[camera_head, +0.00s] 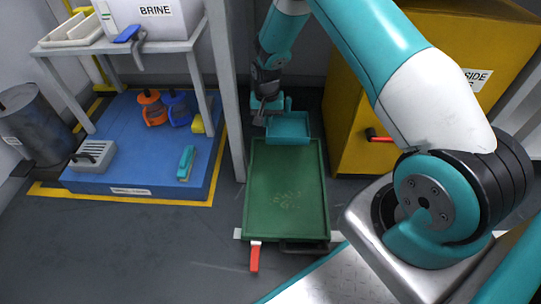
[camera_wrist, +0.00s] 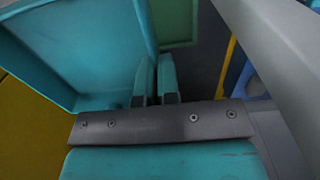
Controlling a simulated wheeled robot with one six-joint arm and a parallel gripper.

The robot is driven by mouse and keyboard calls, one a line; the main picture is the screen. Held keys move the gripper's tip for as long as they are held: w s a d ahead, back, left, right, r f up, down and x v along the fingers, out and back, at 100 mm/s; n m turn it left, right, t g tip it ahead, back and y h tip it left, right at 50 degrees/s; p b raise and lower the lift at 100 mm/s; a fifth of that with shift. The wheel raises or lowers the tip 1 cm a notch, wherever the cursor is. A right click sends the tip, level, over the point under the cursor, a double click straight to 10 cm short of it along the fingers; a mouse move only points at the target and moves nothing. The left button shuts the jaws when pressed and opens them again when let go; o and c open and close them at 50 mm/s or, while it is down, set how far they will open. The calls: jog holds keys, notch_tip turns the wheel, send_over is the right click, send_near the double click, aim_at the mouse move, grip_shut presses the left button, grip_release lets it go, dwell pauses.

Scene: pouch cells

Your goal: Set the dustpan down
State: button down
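The teal dustpan (camera_head: 288,128) is at the far end of the green tray, level or nearly so. I cannot tell whether it touches the tray or floor or hangs just above. My gripper (camera_head: 266,108) is at its back left side. In the wrist view the dustpan (camera_wrist: 85,45) fills the upper left, and my gripper's two teal fingers (camera_wrist: 156,80) are close together beside its wall. They appear shut on the dustpan, though the gripped part is mostly hidden.
The green tray (camera_head: 285,222) lies on the floor with crumbs in it and a red handle (camera_head: 255,257) at its near edge. A blue platform (camera_head: 140,172) with tools is left, a grey table leg (camera_head: 230,110) beside the tray, a yellow cabinet (camera_head: 365,105) right.

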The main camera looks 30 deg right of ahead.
aim_at(269, 156)
notch_tip(269, 156, down, 15)
jog(key=b, duration=0.6)
jog(key=shift+d+r+b, duration=0.1)
jog(key=shift+d+b, duration=0.05)
jog(key=shift+b, duration=0.25)
jog(key=shift+r, duration=0.15)
jog(key=c, duration=1.7)
grip_release()
jog(key=o, duration=0.3)
jog(key=shift+o, duration=0.2)
notch_tip(269, 156, up, 12)
jog(key=p, duration=0.7)
